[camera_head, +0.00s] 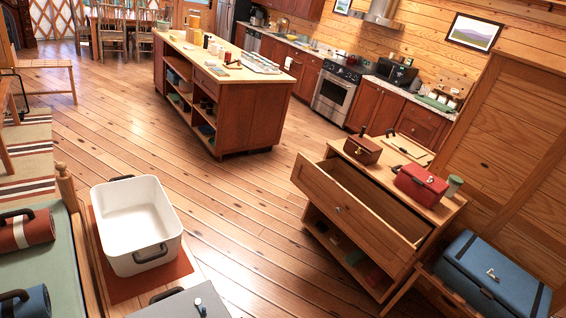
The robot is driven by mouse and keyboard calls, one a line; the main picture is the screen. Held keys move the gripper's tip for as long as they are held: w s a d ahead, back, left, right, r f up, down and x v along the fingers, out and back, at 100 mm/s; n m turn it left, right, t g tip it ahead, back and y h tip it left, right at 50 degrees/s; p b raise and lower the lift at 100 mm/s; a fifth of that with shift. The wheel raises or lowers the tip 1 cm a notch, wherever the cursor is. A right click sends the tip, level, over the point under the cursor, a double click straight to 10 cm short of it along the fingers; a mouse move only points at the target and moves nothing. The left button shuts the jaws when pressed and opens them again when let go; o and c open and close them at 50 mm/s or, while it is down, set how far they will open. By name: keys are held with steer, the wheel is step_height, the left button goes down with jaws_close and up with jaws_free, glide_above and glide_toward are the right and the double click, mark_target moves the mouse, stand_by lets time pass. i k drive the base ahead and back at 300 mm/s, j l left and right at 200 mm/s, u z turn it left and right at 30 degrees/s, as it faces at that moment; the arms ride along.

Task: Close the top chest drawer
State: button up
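The wooden chest (449,211) stands at the right of the view. Its top drawer (318,193) is pulled far out towards the left, and its inside looks empty. A small pale knob (338,209) sits on the drawer front. Below the drawer is an open shelf with several items on it, partly in shadow. My gripper is not in view, so its state does not show.
A brown box (362,150), a red box (420,184) and a green cup (453,184) stand on the chest. A blue case (494,274) is right of it. A white tub (137,225) stands at lower left. Open floor (240,215) lies between the tub and the chest, before the kitchen island (252,112).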

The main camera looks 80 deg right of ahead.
mark_target(387, 231)
steer(key=z, duration=0.45)
steer(key=k+z, duration=0.1)
steer(key=z, duration=0.75)
steer(key=l+z, duration=0.1)
steer(key=z, duration=0.8)
steer(key=l+z, duration=0.1)
steer(key=z, duration=0.35)
steer(key=i+l+z, duration=0.1)
steer(key=l, duration=0.5)
steer(key=i+l+z, duration=0.2)
steer(key=i, duration=0.3)
steer(key=i+l+z, duration=0.2)
steer(key=i, duration=0.25)
steer(key=i+j+z, duration=0.1)
steer(key=j, duration=0.25)
steer(key=i+j, duration=0.3)
steer(key=i+j+z, duration=0.15)
steer(key=j, duration=0.25)
steer(key=i, duration=0.05)
